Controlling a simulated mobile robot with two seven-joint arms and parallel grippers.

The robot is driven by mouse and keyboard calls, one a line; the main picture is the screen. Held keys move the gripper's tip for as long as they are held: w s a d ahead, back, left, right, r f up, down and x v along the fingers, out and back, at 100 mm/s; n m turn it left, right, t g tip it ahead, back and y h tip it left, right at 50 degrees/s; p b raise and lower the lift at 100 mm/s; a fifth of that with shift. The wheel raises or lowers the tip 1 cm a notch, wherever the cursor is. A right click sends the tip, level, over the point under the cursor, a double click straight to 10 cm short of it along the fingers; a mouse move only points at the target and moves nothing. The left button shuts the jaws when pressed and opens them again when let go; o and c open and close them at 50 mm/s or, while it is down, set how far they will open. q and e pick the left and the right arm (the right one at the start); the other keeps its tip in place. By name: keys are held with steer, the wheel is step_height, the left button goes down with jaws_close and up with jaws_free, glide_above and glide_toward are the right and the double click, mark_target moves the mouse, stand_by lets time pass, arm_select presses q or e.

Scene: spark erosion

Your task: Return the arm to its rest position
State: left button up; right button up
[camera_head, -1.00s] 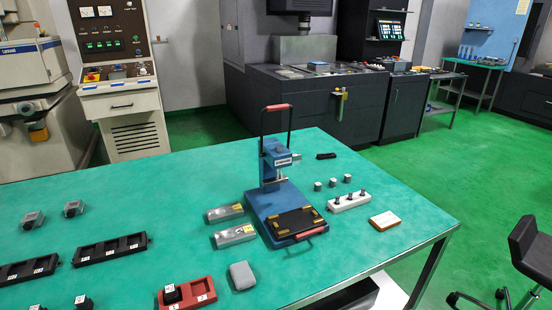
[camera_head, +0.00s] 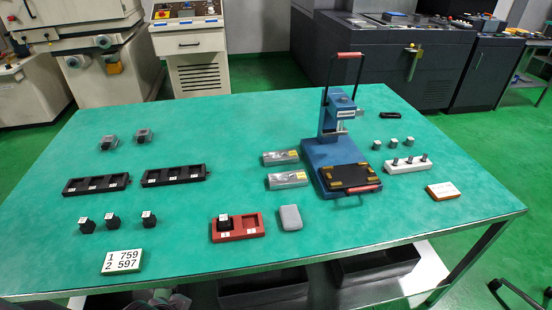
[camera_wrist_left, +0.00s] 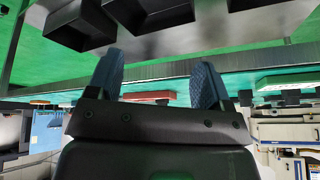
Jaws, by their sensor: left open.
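My left gripper (camera_wrist_left: 158,85) shows in the left wrist view with its two blue fingers apart and nothing between them. That view looks upside down past the table edge, with dark bins at its top. Neither gripper shows in the head view, and no arm is over the table there. My right gripper is not in any view.
The green table (camera_head: 220,185) holds a blue press (camera_head: 335,125), a red tray (camera_head: 250,235) with a black piece, black trays (camera_head: 97,184), a number card (camera_head: 122,262), a white pin block (camera_head: 408,165) and grey boxes (camera_head: 287,180). Dark bins (camera_head: 262,286) stand below.

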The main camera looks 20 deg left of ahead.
arm_select(q)
steer(key=w+f+t, duration=0.4)
steer(key=f+t, duration=0.2)
steer(key=shift+w+f+m+h, duration=0.15)
steer(key=shift+f+m+h, duration=0.1)
steer(key=shift+m+h, duration=0.05)
steer(key=shift+d, duration=0.1)
